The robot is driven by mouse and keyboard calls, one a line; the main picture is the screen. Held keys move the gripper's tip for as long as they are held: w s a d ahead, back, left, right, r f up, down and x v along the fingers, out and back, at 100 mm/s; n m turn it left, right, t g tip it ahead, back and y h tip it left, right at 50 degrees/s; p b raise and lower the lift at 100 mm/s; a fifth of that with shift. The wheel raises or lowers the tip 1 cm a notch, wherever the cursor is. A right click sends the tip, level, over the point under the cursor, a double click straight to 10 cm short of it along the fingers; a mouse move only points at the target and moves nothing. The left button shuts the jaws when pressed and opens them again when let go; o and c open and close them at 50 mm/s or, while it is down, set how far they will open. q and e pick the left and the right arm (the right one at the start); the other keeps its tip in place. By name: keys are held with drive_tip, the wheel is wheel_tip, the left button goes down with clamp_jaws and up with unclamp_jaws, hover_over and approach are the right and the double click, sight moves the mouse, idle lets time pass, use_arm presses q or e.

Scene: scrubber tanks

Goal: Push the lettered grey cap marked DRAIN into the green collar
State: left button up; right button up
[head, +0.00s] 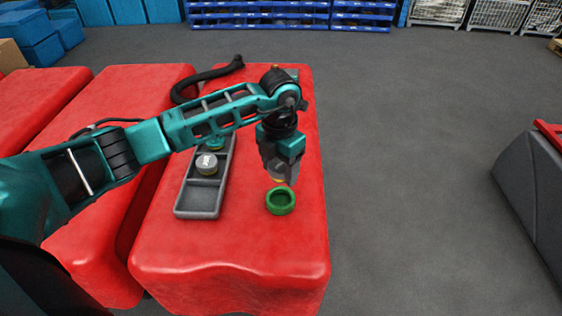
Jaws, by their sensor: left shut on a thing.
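The green collar (281,209) stands upright on the front red tank, its round opening facing up. My left gripper (280,177) is just above its far edge, pointing down and shut on a small cap with a yellowish lower edge (278,181). The fingers hide most of this cap, and I cannot see any lettering on it. The held cap appears to be above the collar, not inside it. Another lettered grey cap (206,163) sits in the grey tray (198,204) left of the collar; its word is too small to read. My right gripper is not in view.
A teal piece (214,143) lies in the far part of the tray, partly behind my arm. A black hose (210,75) curves across the far end of the tank. Bare red surface lies in front of the collar; open floor is to the right.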

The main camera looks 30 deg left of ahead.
use_arm(q)
drive_tip(key=shift+f+b, duration=1.6)
drive_tip(key=shift+f, duration=0.55)
drive_tip(key=shift+f+b, duration=0.55)
drive_tip(key=shift+f, duration=0.25)
drive_tip(key=shift+f+b, duration=0.3)
drive_tip(key=shift+f, duration=0.05)
drive_tip(key=shift+f, duration=0.35)
drive_tip(key=shift+f+b, duration=0.15)
drive_tip(key=shift+b, duration=0.2)
drive_tip(key=shift+f, duration=0.2)
drive_tip(key=shift+s+f+b, duration=0.1)
drive_tip(key=shift+f+b, duration=0.2)
